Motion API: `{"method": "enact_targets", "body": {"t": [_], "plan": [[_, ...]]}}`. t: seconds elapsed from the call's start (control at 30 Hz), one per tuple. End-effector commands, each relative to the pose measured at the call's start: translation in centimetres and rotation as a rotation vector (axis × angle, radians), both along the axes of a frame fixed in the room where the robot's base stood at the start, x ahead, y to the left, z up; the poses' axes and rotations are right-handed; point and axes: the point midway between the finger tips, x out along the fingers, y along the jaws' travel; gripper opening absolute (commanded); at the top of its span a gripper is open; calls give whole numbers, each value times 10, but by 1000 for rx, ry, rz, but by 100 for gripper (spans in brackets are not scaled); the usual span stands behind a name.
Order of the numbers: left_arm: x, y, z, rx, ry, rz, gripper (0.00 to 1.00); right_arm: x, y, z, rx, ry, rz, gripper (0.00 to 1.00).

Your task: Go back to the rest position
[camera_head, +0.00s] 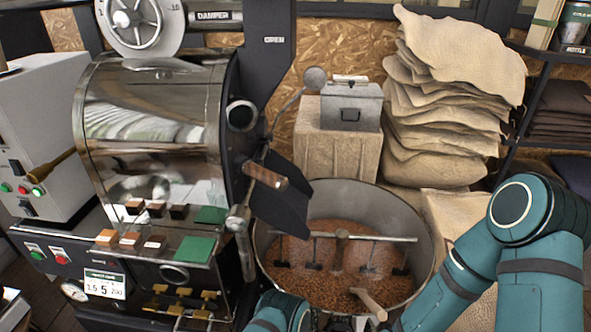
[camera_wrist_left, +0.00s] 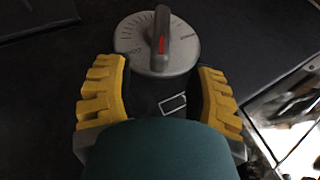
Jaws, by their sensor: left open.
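My left gripper (camera_wrist_left: 163,88) shows only in the left wrist view. Its two yellow ribbed fingers stand apart, with nothing seen held between them. Just past the fingertips is a grey round dial (camera_wrist_left: 130,38) with a knob that carries a red mark; I cannot tell whether the fingers touch it. A teal rounded part covers the lower middle of that view. In the head view, teal arm links of mine show at the right and at the bottom edge, but neither gripper can be made out there. My right gripper is not in view.
The roaster drum (camera_head: 150,105) stands at left, with a damper wheel (camera_head: 142,28) above. A round cooling bin (camera_head: 345,195) of beans is at bottom centre, close to my arm links. Stacked sacks (camera_head: 440,110), a grey box (camera_head: 352,105) and a dark shelf (camera_head: 550,60) stand behind.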

Motion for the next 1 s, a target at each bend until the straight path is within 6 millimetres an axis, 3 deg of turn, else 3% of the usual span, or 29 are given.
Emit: {"method": "enact_targets", "body": {"t": [0.17, 0.33, 0.5, 0.67, 0.8, 1.0], "plan": [[11, 0, 18, -73, 2, 25, 55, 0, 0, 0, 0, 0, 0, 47], [25, -2, 63, -253, 20, 72, 55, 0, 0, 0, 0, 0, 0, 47], [26, -4, 117, -446, 54, 117, 55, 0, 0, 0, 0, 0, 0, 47], [14, -4, 173, -615, 98, 151, 55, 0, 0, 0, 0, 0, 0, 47], [-7, -2, 224, -744, 148, 168, 55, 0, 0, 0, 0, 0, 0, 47], [-43, 1, 280, -862, 214, 174, 55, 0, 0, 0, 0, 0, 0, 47]]}}
